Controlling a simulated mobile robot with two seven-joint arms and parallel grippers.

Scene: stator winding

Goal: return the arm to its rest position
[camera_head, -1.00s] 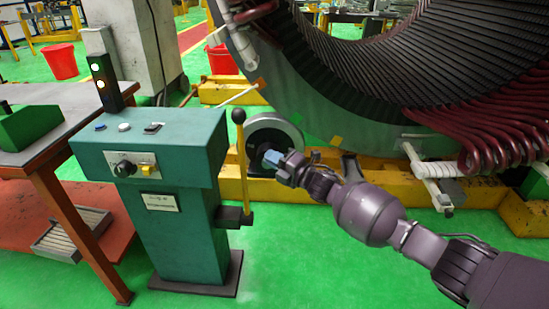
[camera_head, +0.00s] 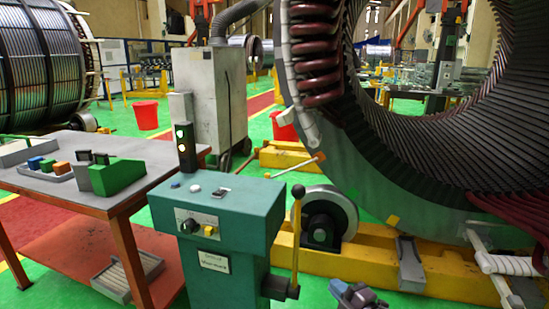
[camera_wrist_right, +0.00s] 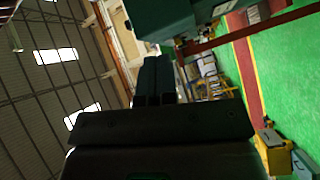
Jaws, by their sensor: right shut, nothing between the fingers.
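My right gripper (camera_head: 352,294) shows at the bottom edge of the head view, right of the green control pedestal (camera_head: 228,214); the arm behind it is out of frame. In the right wrist view its two dark fingers (camera_wrist_right: 158,80) stand side by side, shut and empty. The gripper is apart from the pedestal's lever (camera_head: 297,235) and from the yellow base beam. My left gripper is not in view.
The large stator ring (camera_head: 372,150) stands on a yellow base (camera_head: 440,272) with a roller wheel (camera_head: 325,218). A workbench (camera_head: 60,190) with small coloured blocks is at left. Red buckets (camera_head: 146,114) stand behind. Green floor shows right of the pedestal.

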